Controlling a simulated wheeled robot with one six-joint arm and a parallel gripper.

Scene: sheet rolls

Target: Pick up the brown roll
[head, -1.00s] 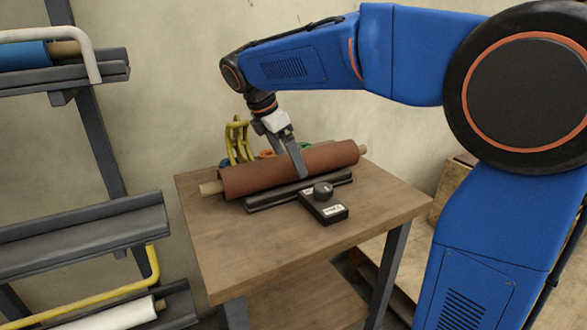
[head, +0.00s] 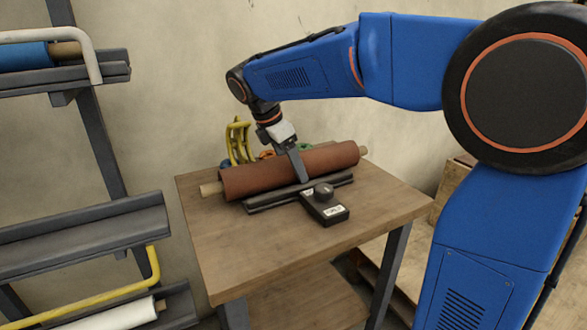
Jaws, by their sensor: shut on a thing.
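The brown roll (head: 258,179) is a reddish-brown sheet on a wooden core that sticks out at both ends. It lies along a dark cradle (head: 270,202) on the wooden table (head: 225,245). My gripper (head: 302,172) reaches down over the roll near its middle, with one grey finger across the near side. It is shut on the roll. The far finger is hidden behind the roll. I cannot tell any gap between roll and cradle.
A black device with a knob (head: 326,206) sits on the table in front of the cradle. Yellow bent hooks (head: 238,142) stand behind the roll. A dark rack (head: 95,225) at left holds a blue roll (head: 22,55) and a white roll (head: 120,315). The table's front is clear.

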